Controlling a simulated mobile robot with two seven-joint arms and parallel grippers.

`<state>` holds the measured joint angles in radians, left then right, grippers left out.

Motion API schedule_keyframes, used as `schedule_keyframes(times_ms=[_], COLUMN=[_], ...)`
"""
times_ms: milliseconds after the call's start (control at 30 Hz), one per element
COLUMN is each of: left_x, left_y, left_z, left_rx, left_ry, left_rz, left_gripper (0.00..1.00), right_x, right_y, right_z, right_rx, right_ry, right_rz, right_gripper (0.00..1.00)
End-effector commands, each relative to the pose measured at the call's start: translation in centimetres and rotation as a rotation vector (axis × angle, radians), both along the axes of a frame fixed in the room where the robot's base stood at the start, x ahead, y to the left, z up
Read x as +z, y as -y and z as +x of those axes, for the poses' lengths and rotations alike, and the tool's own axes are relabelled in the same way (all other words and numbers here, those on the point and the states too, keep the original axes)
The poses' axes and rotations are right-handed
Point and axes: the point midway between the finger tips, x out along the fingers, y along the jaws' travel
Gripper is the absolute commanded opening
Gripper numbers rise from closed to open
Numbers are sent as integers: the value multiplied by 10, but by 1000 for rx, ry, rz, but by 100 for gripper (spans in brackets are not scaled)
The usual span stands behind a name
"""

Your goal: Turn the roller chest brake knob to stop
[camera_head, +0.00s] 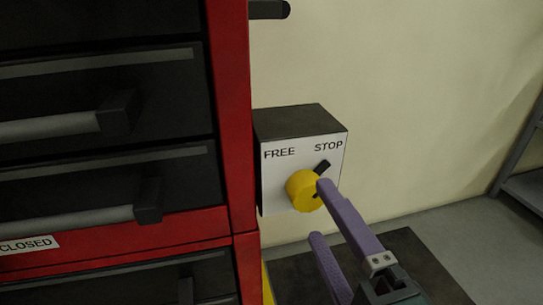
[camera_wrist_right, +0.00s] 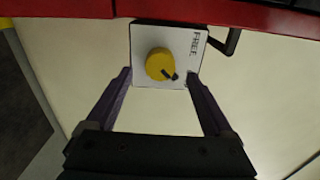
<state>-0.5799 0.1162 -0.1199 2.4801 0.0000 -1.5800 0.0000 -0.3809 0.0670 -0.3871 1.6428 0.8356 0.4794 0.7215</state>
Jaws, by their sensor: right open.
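The brake box (camera_head: 330,160) has a white face marked FREE on the left and STOP on the right. Its round yellow knob (camera_head: 302,190) has a dark pointer (camera_head: 322,167) directed up and right, toward the word STOP. In the right wrist view the knob (camera_wrist_right: 158,62) lies between and beyond the fingertips, its pointer toward the lower right. My right gripper (camera_head: 320,212) has purple fingers, spread open in front of the knob. One finger overlaps the knob's right edge in the head view; I cannot tell whether it touches. My left gripper is not in view.
The red roller chest (camera_head: 238,130) with dark drawers (camera_head: 105,180) and bar handles stands left of the box. A CLOSED label (camera_head: 28,244) is on it. A pale wall (camera_head: 420,100) is behind. Grey shelving (camera_head: 525,185) stands at right, with open floor before it.

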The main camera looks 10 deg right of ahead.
Motion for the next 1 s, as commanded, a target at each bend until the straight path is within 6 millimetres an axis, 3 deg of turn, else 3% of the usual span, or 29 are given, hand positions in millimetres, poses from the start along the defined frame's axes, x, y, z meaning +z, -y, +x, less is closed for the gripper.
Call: schedule_keyframes(times_ms=[100,333,833,933,1000], left_x=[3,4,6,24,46], left_y=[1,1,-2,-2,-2], left_z=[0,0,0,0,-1], left_rx=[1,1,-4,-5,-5], left_ry=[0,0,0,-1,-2], left_rz=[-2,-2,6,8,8], left_gripper=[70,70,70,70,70], right_x=[0,1,4,23,48], right_y=[1,2,1,-9,-22], right_z=[-26,-53,-56,-52,-49], right_rx=[2,1,6,58,139], right_ry=[-4,0,0,-12,-34], right_rz=[-2,1,-3,-49,-126], right_gripper=[87,87,87,87,87])
